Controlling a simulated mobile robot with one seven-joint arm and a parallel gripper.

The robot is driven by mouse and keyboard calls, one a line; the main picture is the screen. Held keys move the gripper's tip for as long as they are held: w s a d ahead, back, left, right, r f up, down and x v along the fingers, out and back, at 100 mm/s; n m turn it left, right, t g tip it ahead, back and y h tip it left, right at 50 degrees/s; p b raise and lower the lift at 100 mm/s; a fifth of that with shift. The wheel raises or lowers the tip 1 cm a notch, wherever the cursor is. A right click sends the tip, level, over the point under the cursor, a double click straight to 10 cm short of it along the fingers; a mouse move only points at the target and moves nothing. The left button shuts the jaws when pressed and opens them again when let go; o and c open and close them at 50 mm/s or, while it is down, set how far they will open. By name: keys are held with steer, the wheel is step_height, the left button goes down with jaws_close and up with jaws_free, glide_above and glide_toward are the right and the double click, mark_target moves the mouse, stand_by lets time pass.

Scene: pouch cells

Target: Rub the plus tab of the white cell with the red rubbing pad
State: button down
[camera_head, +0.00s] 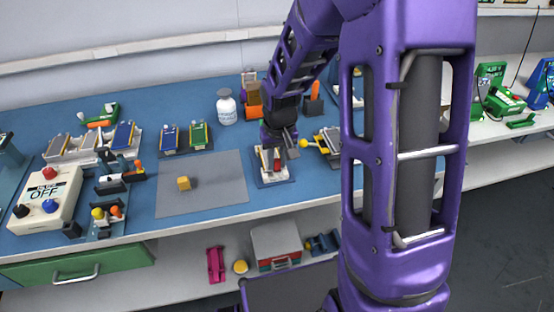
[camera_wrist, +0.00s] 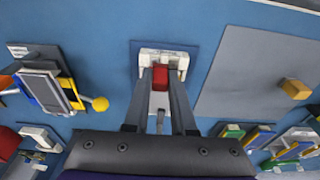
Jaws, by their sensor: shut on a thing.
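My gripper (camera_wrist: 161,72) is shut on a small red block, which looks like the red rubbing pad (camera_wrist: 161,78). It holds the pad over a white fixture (camera_wrist: 150,56) on a dark blue mat (camera_wrist: 191,50). A pale strip, perhaps the white cell (camera_wrist: 158,101), shows between the fingers below the pad; its tabs and plus mark cannot be made out. In the head view my gripper (camera_head: 278,148) points down at the white fixture (camera_head: 266,177), right of the grey mat. I cannot tell whether the pad touches a tab.
A yellow-brown block (camera_head: 184,183) lies on the grey mat (camera_head: 225,175). A stand with a yellow ball (camera_head: 305,144) is close on the right. Blue and green cells (camera_head: 198,135) stand behind left. A switch box (camera_head: 45,200) is far left.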

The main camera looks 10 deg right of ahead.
steer(key=shift+f+b, duration=0.5)
steer(key=shift+f, duration=0.1)
stand_by(0.5)
steer(key=shift+d+r, duration=0.1)
steer(key=shift+d, duration=0.7)
steer(key=shift+a, duration=0.8)
stand_by(0.4)
steer(key=shift+d, duration=0.15)
steer(key=shift+d, duration=0.65)
steer(key=shift+a, duration=0.85)
